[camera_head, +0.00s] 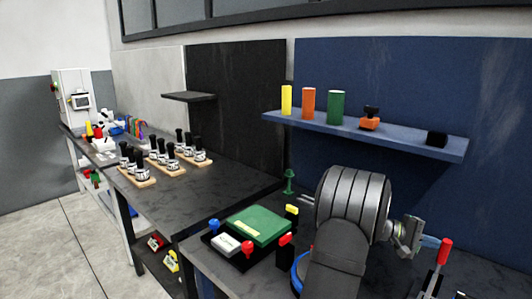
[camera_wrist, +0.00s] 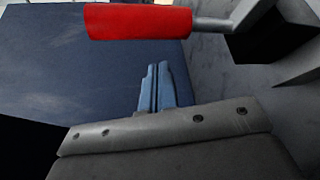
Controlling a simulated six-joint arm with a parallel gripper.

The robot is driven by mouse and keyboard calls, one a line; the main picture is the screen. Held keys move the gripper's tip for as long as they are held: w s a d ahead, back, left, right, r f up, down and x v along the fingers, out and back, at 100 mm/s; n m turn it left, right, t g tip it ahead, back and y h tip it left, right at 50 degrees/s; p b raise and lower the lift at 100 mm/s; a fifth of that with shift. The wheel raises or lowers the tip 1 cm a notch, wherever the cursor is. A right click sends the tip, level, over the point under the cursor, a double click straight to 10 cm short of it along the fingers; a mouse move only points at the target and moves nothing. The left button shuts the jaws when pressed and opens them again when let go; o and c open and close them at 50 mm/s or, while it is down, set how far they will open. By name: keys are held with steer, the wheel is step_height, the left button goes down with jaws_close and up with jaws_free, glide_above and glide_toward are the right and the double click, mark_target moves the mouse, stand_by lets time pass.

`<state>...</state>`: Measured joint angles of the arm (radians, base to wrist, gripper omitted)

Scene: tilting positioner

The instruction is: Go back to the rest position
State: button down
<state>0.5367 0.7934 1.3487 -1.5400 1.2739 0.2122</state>
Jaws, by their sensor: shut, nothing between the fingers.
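My gripper (camera_wrist: 154,72) is shut and empty, its two blue fingers side by side in the wrist view. In the head view my gripper (camera_head: 431,241) is at the right, pointing right, above the near bench. A red lever handle (camera_head: 445,251) stands upright beside the fingertips. In the wrist view the red handle (camera_wrist: 138,22) crosses just beyond the fingers on a metal arm. I cannot tell whether the fingers touch it. The fixture below the handle is mostly cut off by the frame edge.
A blue shelf (camera_head: 390,138) with coloured cylinders and small blocks is on the wall behind my arm. A green block (camera_head: 258,224) and red and yellow knobbed parts crowd the bench left of it. Several black-topped tools stand on wooden bases (camera_head: 137,180) further left.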

steer(key=w+d+f+n+y, duration=0.2)
steer(key=w+f+n+y, duration=0.1)
steer(key=w+f+n, duration=0.1)
steer(key=shift+d+f+g, duration=0.3)
steer(key=shift+f+g, duration=0.1)
steer(key=shift+f, duration=0.3)
steer(key=shift+s, duration=0.1)
stand_by(0.4)
steer(key=s+a+r+m+h, duration=0.2)
steer(key=s+r+m+h, duration=0.1)
steer(key=r+m, duration=0.1)
steer(key=shift+s+a+r+t, duration=0.35)
steer(key=shift+s+r+t, duration=0.05)
steer(key=shift+r, duration=0.3)
stand_by(0.3)
